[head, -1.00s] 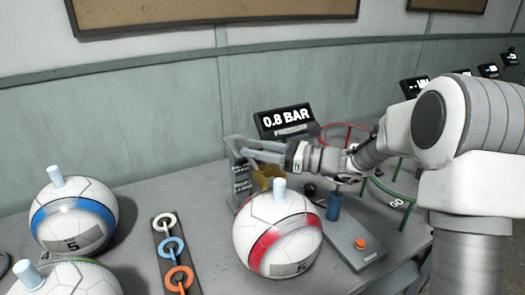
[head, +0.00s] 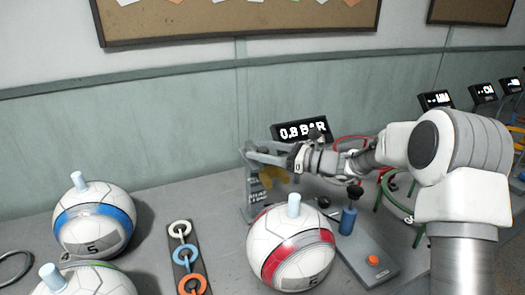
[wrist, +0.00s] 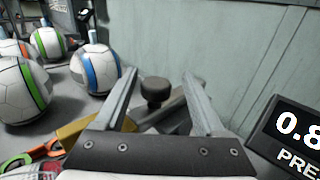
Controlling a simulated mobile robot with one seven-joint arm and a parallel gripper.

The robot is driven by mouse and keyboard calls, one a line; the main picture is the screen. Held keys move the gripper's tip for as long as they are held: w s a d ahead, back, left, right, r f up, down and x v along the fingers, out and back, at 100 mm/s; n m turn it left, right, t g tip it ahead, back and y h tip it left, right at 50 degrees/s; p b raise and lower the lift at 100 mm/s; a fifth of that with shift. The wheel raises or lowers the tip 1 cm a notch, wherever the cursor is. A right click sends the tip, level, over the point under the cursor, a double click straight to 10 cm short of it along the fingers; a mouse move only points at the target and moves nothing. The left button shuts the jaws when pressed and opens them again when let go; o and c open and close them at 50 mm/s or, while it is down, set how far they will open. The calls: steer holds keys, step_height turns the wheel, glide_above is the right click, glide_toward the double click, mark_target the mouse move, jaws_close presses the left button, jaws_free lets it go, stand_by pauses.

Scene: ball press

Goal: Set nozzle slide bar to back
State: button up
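The slide unit is a grey upright stand (head: 254,200) with printed labels, left of the pressure display in the head view. My gripper (head: 258,152) is at the top of this stand, reaching in from the right. In the wrist view my gripper (wrist: 160,73) is open, its two fingers well apart. A dark round knob (wrist: 156,88) on a grey bar (wrist: 172,115) shows between the fingers, with gaps on both sides. I cannot tell whether the knob is level with the fingers or beyond them. The gripper partly hides the bar and the stand's top.
A display (head: 301,132) reading 0.8 BAR stands behind the arm. A red-striped ball (head: 291,248) is in front, beside a blue cylinder (head: 348,221) and an orange button (head: 373,260). A blue-striped ball (head: 94,222) and a ring board (head: 186,262) are left. A yellow part (wrist: 80,132) lies near the gripper.

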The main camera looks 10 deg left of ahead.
steer(key=shift+d, duration=0.15)
steer(key=s+d+p, duration=0.2)
steer(key=d, duration=1.5)
steer(key=shift+s, duration=0.25)
steer(key=s+r+n+g+h+p, duration=0.2)
steer(key=s+r+n+h, duration=0.25)
steer(key=s, duration=0.35)
steer(key=s+r+n+g+h+p, duration=0.1)
steer(key=s+r+n+h+p, duration=0.3)
steer(key=s, duration=0.4)
steer(key=s+d+r+n+t+h+p, duration=0.2)
steer(key=s+d+r+n+t+h, duration=0.1)
steer(key=s+d+n+h, duration=0.1)
steer(key=s+d+r+n+t+h+p, duration=0.2)
steer(key=s+d+r+n+t+h, duration=0.1)
steer(key=s+d+n, duration=0.4)
steer(key=shift+s+d+r+h+p, duration=0.3)
steer(key=shift+s+d+r+h, duration=0.2)
steer(key=shift+s+d+h, duration=1)
